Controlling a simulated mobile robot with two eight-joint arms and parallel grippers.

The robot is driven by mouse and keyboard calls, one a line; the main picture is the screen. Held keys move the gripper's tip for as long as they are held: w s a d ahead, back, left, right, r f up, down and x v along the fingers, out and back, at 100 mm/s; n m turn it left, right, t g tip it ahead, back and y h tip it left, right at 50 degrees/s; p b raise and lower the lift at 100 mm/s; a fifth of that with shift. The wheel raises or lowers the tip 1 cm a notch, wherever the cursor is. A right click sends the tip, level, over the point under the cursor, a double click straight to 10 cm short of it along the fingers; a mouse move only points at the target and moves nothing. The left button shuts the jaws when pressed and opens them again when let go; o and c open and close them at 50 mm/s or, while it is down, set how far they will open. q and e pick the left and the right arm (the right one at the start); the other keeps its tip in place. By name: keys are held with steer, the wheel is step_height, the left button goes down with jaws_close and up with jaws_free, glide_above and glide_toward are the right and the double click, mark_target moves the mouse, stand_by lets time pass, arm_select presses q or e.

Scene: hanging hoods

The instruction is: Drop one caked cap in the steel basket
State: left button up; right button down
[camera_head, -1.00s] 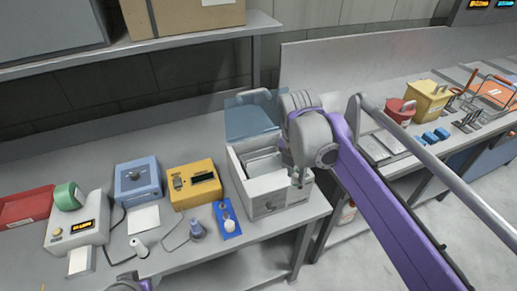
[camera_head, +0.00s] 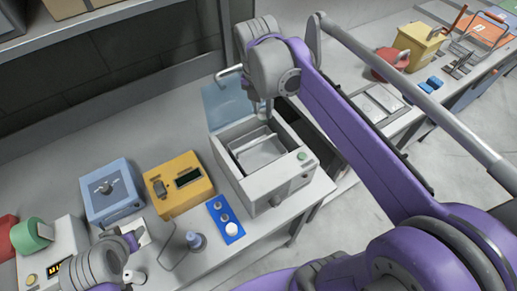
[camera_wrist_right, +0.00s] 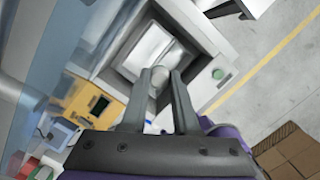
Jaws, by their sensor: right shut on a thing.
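The steel basket (camera_head: 262,154) sits inside an open grey-white tank on the bench; its pale floor also shows in the right wrist view (camera_wrist_right: 150,48). My right gripper (camera_head: 262,113) hangs over the far side of the tank opening. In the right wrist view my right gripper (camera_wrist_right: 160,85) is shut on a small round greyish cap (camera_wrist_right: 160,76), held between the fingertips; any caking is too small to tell. A blue tray (camera_head: 233,216) left of the tank holds small round pieces. My left arm shows at the lower left, its fingers unclear.
The tank (camera_head: 256,190) has a green button and a raised translucent blue lid (camera_head: 226,98). A yellow device (camera_head: 178,183) and a blue device (camera_head: 112,191) stand to its left. A shelf runs above.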

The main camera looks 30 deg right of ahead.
steer(key=shift+s+f, duration=0.2)
steer(key=shift+f, duration=0.4)
steer(key=shift+f+b, duration=1.05)
steer(key=shift+f, duration=1)
arm_select(q)
steer(key=s+f, duration=0.2)
steer(key=f, duration=0.1)
steer(key=shift+s+f, duration=0.1)
steer(key=shift+f, duration=0.1)
arm_select(e)
steer(key=shift+w, duration=0.1)
steer(key=c, duration=0.6)
jaws_free()
arm_select(q)
steer(key=shift+w+r, duration=0.25)
steer(key=shift+r, duration=0.05)
arm_select(e)
steer(key=r, duration=0.3)
steer(key=a+r, duration=0.1)
steer(key=r, duration=0.3)
steer(key=s+r, duration=0.1)
steer(key=r, duration=0.2)
steer(key=shift+a+r, duration=0.15)
steer(key=shift+r, duration=0.25)
